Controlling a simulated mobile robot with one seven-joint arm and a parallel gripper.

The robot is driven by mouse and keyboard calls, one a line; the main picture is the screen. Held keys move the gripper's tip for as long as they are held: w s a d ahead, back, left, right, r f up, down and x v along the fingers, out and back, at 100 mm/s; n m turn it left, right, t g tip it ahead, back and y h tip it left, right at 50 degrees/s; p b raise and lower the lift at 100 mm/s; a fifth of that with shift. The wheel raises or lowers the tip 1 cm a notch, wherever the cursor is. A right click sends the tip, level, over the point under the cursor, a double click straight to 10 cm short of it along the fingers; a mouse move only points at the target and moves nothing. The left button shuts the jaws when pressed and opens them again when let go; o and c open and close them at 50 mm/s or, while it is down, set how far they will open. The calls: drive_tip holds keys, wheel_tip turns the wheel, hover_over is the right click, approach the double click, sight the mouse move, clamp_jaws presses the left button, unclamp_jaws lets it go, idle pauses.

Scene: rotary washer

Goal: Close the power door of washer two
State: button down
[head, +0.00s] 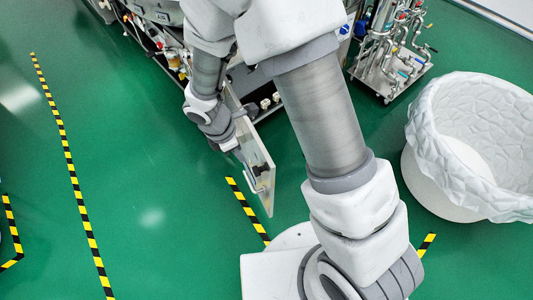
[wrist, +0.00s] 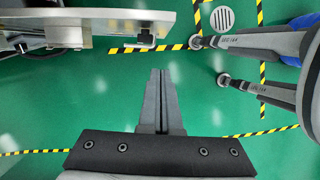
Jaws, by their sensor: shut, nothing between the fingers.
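The power door (head: 258,160) shows in the head view as a pale, thin panel standing out from the machine, ajar, with a dark latch on its face. Part of the machine (head: 160,35) shows behind my arm; most of the washer is hidden. In the wrist view, a pale panel edge with a metal latch piece, seemingly the door (wrist: 105,25), spans the top left. My gripper (wrist: 161,72) is shut and empty, its fingers apart from the panel in that view. In the head view my wrist is beside the door's left face; the fingertips are hard to make out.
A white bin with a quilted liner (head: 430,165) stands at the right. A metal pipe rack (head: 390,55) stands at the upper right. Yellow-black tape (head: 68,160) marks the green floor, which is clear at the left. Grey legs with round feet (wrist: 250,42) show in the wrist view.

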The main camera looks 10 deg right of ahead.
drive_tip(key=w+d+f+b, duration=0.2)
drive_tip(key=d+f+b, duration=0.2)
drive_tip(key=f, duration=0.6)
drive_tip(key=shift+d+f+b, duration=0.3)
drive_tip(key=shift+d+b, duration=0.05)
drive_tip(key=shift+d, duration=0.65)
